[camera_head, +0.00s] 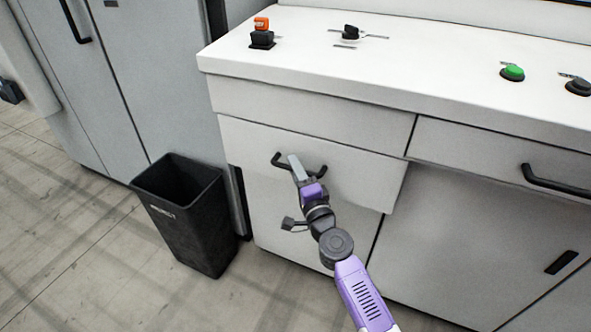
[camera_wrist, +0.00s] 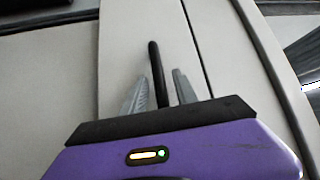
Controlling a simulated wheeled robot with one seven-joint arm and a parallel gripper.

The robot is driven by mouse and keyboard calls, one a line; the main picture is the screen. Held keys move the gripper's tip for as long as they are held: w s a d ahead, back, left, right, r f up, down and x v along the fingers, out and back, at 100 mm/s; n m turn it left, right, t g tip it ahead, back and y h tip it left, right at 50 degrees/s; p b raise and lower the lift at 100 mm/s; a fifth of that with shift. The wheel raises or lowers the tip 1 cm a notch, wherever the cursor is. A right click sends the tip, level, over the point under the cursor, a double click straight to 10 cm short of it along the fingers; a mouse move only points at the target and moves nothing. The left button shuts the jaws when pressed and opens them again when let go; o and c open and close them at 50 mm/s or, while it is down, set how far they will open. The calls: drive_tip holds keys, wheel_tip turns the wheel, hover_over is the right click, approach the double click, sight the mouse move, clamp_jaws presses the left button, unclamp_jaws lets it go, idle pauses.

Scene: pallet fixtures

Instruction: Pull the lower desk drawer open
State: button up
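The lower drawer (camera_head: 245,143) is a white front in the desk's left section, under a plain upper front. Its dark bar handle (camera_head: 316,171) runs across the front's middle. The drawer front seems to stand a little proud of the panel below; I cannot tell clearly if it is ajar. My gripper (camera_head: 297,166) is at the handle, and its fingers hide part of the bar. In the wrist view, the handle bar (camera_wrist: 156,65) lies between the two grey fingers of my gripper (camera_wrist: 160,88), with narrow gaps showing on both sides. The gripper looks open around the bar.
A black bin (camera_head: 190,220) stands on the floor left of the desk, beside a grey cabinet (camera_head: 155,70). The desktop (camera_head: 420,75) carries an orange-and-black switch (camera_head: 261,33), a black knob (camera_head: 350,32) and a green button (camera_head: 512,72). Another drawer handle (camera_head: 555,183) is at right.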

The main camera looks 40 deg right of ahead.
clamp_jaws()
idle(1.2)
